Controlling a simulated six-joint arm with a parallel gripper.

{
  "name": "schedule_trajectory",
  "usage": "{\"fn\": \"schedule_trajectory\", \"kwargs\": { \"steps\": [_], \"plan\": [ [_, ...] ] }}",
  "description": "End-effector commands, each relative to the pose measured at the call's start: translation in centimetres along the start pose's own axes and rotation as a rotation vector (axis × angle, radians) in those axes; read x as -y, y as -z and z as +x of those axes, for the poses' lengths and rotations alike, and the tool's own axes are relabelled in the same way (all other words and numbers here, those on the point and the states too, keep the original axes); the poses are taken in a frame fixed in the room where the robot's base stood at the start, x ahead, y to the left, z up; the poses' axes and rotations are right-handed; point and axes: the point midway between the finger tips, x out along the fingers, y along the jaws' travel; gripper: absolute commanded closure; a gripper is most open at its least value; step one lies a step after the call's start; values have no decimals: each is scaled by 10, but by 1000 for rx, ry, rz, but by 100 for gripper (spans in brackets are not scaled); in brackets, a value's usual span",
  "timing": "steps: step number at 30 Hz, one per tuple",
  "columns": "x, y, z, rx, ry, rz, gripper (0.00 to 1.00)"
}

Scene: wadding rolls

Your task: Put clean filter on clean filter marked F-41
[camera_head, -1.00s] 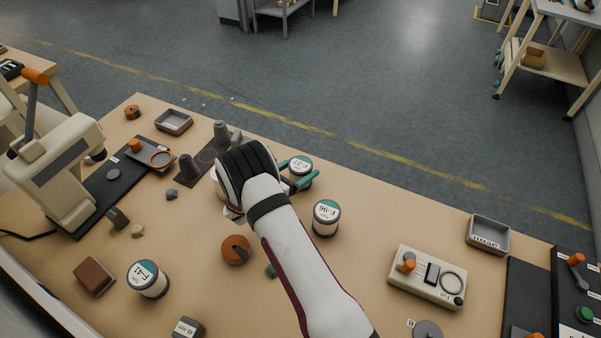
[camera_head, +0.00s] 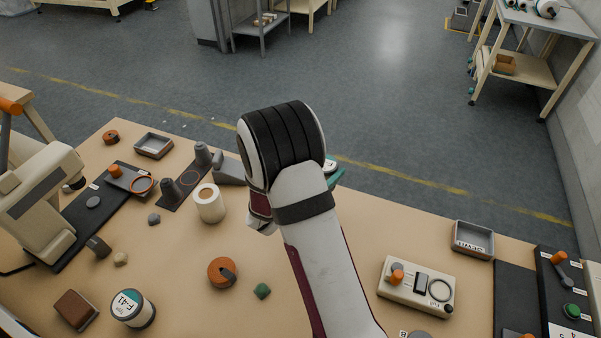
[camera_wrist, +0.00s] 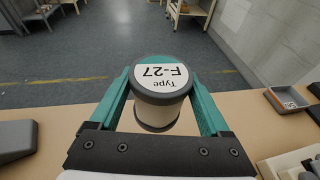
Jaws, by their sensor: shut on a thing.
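My gripper (camera_wrist: 160,98) is shut on a pale canister (camera_wrist: 158,112) with dark rims and a white top label that reads "Type F-27" upside down. The canister is upright between the teal fingers. In the head view my arm hides most of it; an edge of the canister (camera_head: 330,165) shows beside a teal finger. The canister marked F-41 (camera_head: 132,308) stands upright at the front left of the table, far from my gripper. A plain white hollow roll (camera_head: 209,205) stands left of my arm. I cannot tell which of these is the clean filter.
A grey block fixture (camera_head: 190,180), an orange knob (camera_head: 222,272), a green lump (camera_head: 262,291) and a brown block (camera_head: 76,310) lie on the left half. A control box (camera_head: 417,287) and a grey tray (camera_head: 472,240) stand at right.

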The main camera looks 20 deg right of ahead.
Motion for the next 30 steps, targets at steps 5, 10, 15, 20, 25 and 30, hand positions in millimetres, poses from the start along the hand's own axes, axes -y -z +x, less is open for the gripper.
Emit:
{"fn": "schedule_trajectory", "kwargs": {
  "steps": [5, 10, 15, 20, 25, 30],
  "plan": [
    [11, -7, 1, 0, 1, 0, 84],
    [33, -4, -1, 0, 115, 35, 84],
    [93, 11, -19, 0, 453, 140, 84],
    [146, 40, -61, 0, 853, 261, 84],
    [177, 78, -130, 1, 1320, 406, 84],
    [170, 111, -208, 1, 1794, 551, 84]
  ]
}}
